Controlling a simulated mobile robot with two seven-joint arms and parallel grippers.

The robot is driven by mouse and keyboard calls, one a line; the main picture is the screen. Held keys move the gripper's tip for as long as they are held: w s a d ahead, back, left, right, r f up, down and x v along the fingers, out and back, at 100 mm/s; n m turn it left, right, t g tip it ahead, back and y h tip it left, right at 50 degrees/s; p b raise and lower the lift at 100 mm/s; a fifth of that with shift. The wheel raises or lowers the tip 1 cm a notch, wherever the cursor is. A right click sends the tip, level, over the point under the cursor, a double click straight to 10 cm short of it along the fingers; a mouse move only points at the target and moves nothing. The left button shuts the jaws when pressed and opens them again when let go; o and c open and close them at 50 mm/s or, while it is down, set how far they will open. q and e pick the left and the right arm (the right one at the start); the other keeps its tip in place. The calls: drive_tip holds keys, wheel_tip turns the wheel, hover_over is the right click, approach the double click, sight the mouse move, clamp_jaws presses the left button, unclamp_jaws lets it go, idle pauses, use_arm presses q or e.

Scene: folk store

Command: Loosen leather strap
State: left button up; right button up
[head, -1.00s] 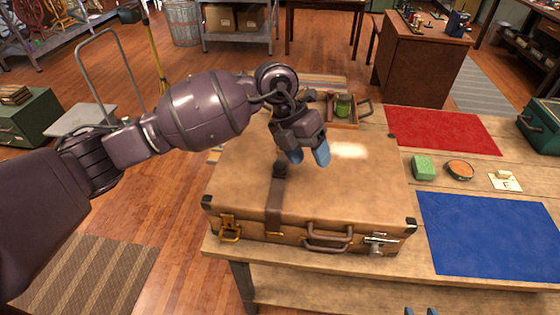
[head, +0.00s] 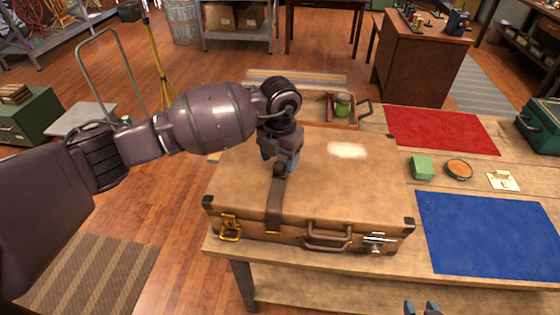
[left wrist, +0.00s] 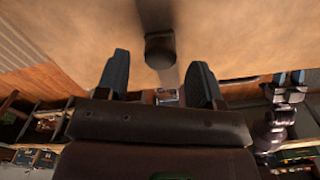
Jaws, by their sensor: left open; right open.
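A brown leather suitcase (head: 345,190) lies closed and flat on the wooden table. A dark leather strap (head: 274,208) runs over its lid near the left end and down the front. A dark keeper or buckle piece (left wrist: 160,47) sits on the strap. My left gripper (head: 281,164) is open just over the strap's upper part and hides some of it. In the left wrist view, its two fingers (left wrist: 160,82) are apart, with the strap lying between their lines; contact cannot be told. My right gripper (head: 424,308) is open and empty at the bottom edge.
A brass latch (head: 230,228), a handle (head: 328,239) and a metal latch (head: 378,242) are on the suitcase front. A wooden tray (head: 346,122) with a green jar stands behind. Red cloth (head: 440,130) and blue cloth (head: 490,235) lie right, with small items between.

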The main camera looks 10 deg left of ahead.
use_arm(q)
drive_tip(key=shift+f, duration=1.05)
drive_tip(key=shift+c, duration=0.3)
clamp_jaws()
